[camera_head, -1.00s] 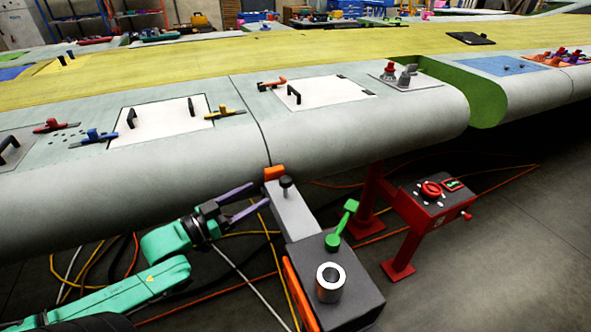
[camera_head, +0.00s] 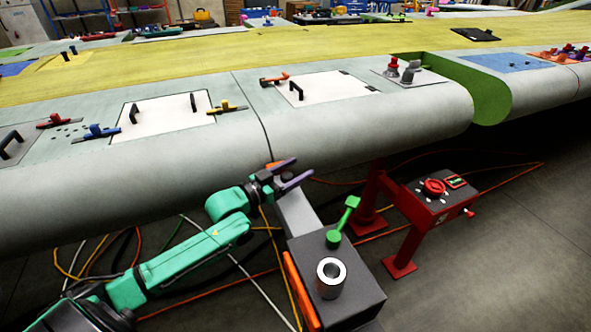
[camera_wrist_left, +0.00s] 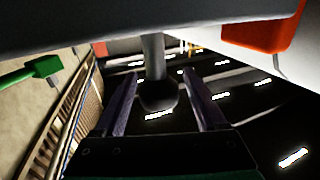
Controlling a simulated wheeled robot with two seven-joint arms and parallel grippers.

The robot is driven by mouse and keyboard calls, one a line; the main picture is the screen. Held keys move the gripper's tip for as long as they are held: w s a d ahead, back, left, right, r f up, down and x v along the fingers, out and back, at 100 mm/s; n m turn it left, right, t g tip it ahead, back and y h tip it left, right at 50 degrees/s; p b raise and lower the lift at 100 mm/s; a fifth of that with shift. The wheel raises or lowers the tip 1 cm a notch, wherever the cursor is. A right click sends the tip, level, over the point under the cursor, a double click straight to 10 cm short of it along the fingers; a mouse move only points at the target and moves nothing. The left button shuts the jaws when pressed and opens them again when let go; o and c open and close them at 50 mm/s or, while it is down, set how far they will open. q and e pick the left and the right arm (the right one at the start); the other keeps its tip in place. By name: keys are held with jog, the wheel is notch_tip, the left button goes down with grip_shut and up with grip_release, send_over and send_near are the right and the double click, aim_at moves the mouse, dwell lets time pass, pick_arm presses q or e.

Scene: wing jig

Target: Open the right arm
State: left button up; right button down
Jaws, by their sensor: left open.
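A grey bar (camera_head: 301,222), likely the arm of the task, runs from a dark box (camera_head: 352,268) towards the wing's rounded edge. Its orange tip (camera_head: 271,165) is mostly covered by my left gripper (camera_head: 301,170) in the head view. My left gripper is open, with purple fingers over the far end of the bar. In the left wrist view a dark knob on a stem (camera_wrist_left: 157,92) stands between the two fingers (camera_wrist_left: 161,100), with no clear contact. The bar (camera_wrist_left: 160,15) and orange tip (camera_wrist_left: 255,25) fill the top there. My right gripper is not in view.
A green lever (camera_head: 343,220) and a metal ring (camera_head: 331,278) are on the dark box. A red stand with a control panel (camera_head: 434,192) is to the right. The wing (camera_head: 360,135) lies close behind my gripper. Cables (camera_head: 80,262) cross the floor.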

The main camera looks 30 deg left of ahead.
pick_arm(q)
jog(key=shift+s, duration=0.1)
grip_shut()
dwell(1.2)
